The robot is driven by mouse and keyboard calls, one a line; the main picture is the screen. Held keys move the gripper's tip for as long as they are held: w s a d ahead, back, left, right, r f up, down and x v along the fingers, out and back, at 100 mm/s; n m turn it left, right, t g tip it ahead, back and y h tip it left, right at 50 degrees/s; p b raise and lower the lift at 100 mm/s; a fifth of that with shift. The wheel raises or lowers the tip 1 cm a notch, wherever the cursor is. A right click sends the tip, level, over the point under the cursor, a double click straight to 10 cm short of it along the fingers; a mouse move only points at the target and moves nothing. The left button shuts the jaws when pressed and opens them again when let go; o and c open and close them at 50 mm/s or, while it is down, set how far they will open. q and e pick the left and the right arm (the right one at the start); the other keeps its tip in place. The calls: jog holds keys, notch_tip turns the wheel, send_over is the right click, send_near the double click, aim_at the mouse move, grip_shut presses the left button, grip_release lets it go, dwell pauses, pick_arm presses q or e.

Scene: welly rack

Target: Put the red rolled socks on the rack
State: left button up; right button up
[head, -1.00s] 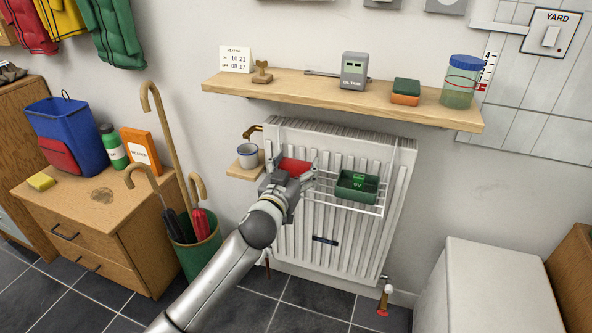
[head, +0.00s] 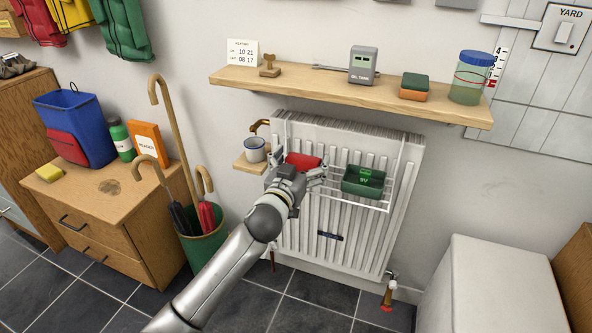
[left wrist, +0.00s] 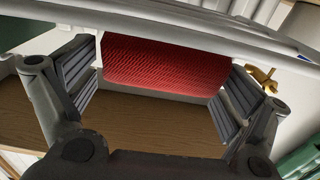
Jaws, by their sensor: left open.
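The red rolled socks (head: 303,161) lie at the left end of the white wire rack (head: 384,209) on the radiator's front. In the left wrist view the red knitted roll (left wrist: 165,62) sits beside white bars and spans the gap between my fingers. My left gripper (head: 297,170) is just in front of the socks in the head view, its fingers open on either side of them. Both open fingers also show in the left wrist view (left wrist: 165,88); clear contact is not visible. The arm hides the socks' lower part. My right gripper is not in view.
A mug (head: 254,150) sits on a small wooden ledge (head: 246,166) close on the left. A wooden shelf (head: 320,87) juts out above. The umbrella stand (head: 205,249) is at lower left.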

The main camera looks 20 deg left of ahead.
pick_arm(q)
jog(key=s+p, duration=0.1)
jog(key=s, duration=1)
jog(key=s+a+f+g+y, duration=0.1)
jog(key=s+a+f+g, duration=0.1)
jog(key=s+f+g, duration=0.95)
jog(key=s+d+f+g, duration=0.1)
jog(key=s+f, duration=0.3)
jog(key=s, duration=0.5)
jog(key=s+f+m+g, duration=0.1)
jog(key=s+f, duration=0.4)
jog(key=s, duration=0.5)
jog(key=shift+s+d+f+m+g+h, duration=0.25)
jog(key=shift+d+m+g+h, duration=0.1)
jog(key=shift+g, duration=0.2)
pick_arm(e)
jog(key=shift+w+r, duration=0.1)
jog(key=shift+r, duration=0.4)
pick_arm(q)
jog(key=shift+w+p, duration=0.2)
jog(key=shift+p, duration=0.2)
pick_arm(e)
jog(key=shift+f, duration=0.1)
